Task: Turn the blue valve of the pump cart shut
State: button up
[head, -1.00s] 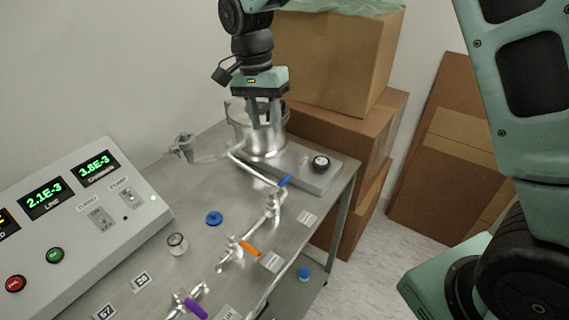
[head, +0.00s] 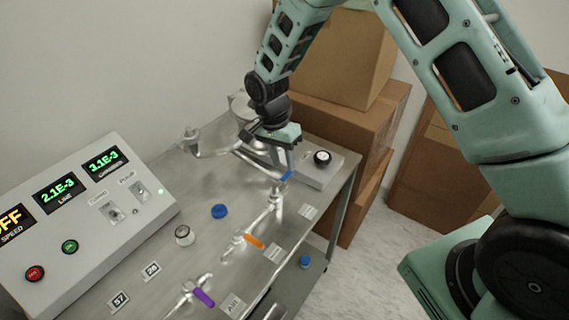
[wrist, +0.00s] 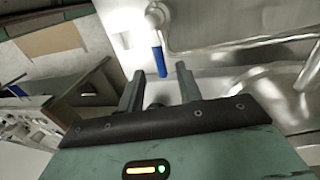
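The blue valve handle (head: 286,176) sits on the pipe of the pump cart (head: 225,262), near the cart's right edge. In the wrist view the blue handle (wrist: 159,61) stands between and just beyond the two fingertips. My gripper (head: 286,166) is just above and behind the handle, pointing down. In the wrist view my gripper (wrist: 160,72) is open, with a clear gap between the fingers and nothing held. Whether a finger touches the handle I cannot tell. The chamber behind is partly hidden by my wrist.
An orange handle (head: 254,241) and a purple handle (head: 204,297) sit on nearer valves. The control panel (head: 85,215) stands left. Cardboard boxes (head: 345,125) stand behind and right.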

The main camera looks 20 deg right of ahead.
aim_at(286, 174)
jog(key=shift+s+d+f+p, duration=0.1)
jog(key=shift+s+f+p, duration=0.05)
jog(key=shift+f, duration=0.7)
jog(key=shift+s+d+f+p, duration=0.1)
jog(key=shift+s+f+p, duration=0.05)
jog(key=shift+f, duration=0.65)
grip_shut()
